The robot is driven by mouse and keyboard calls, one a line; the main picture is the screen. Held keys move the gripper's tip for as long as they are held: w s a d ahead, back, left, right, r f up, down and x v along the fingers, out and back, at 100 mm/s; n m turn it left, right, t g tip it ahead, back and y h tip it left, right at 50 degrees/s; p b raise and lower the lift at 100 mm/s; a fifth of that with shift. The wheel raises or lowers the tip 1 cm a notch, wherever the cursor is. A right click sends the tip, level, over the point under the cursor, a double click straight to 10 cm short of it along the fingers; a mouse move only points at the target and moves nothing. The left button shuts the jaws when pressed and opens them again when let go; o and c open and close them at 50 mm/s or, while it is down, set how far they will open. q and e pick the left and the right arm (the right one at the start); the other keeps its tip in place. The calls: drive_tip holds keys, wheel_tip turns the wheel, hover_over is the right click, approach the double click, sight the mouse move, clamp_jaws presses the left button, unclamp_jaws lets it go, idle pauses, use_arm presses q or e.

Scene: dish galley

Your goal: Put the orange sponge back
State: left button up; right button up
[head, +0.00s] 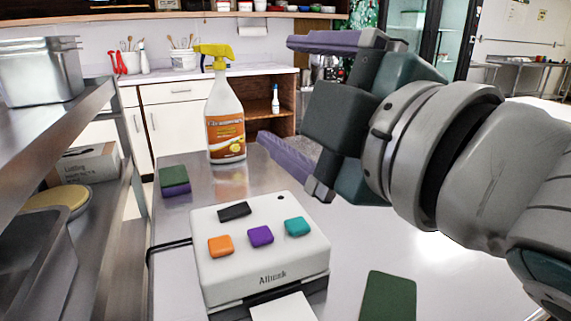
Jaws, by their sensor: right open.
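A white box-shaped device (262,275) stands on the steel counter. Small coloured pads sit on its top: an orange pad (221,246), a purple pad (260,236), a teal pad (298,227) and a black one (234,211). I cannot tell whether the orange pad is a sponge or a button; no other orange sponge is clear. A sponge-like block, green above purple (174,180), lies at the counter's left edge. My right gripper (276,90) is open and empty, above and behind the device, fingers pointing left. My left gripper is out of view.
A spray bottle with a yellow head (225,120) stands upright behind the device, left of my right fingertips. A flat dark green piece (388,297) lies at the front right. Steel shelving (112,115) borders the left. The counter's right side looks clear.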

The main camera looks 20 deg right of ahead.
drive_tip(key=s+d+f+m+g+h, duration=0.25)
drive_tip(key=s+f+m+g, duration=0.2)
drive_tip(key=f, duration=0.25)
drive_tip(key=s+d+f+m+g+h, duration=0.1)
drive_tip(key=s+d+f+m+g, duration=0.3)
drive_tip(key=f, duration=0.4)
drive_tip(key=s+f+m+g, duration=0.2)
drive_tip(key=s+f, duration=0.1)
drive_tip(key=s, duration=0.3)
drive_tip(key=s+d+f+m+g, duration=0.1)
drive_tip(key=s+f+m+g, duration=0.2)
drive_tip(key=s, duration=0.4)
drive_tip(key=shift+s+d+f, duration=0.2)
drive_tip(key=shift+s, duration=0.1)
drive_tip(key=shift+m+g, duration=0.25)
wheel_tip(320, 180, up, 48)
drive_tip(key=p, duration=4.8)
drive_tip(key=shift+r, duration=0.25)
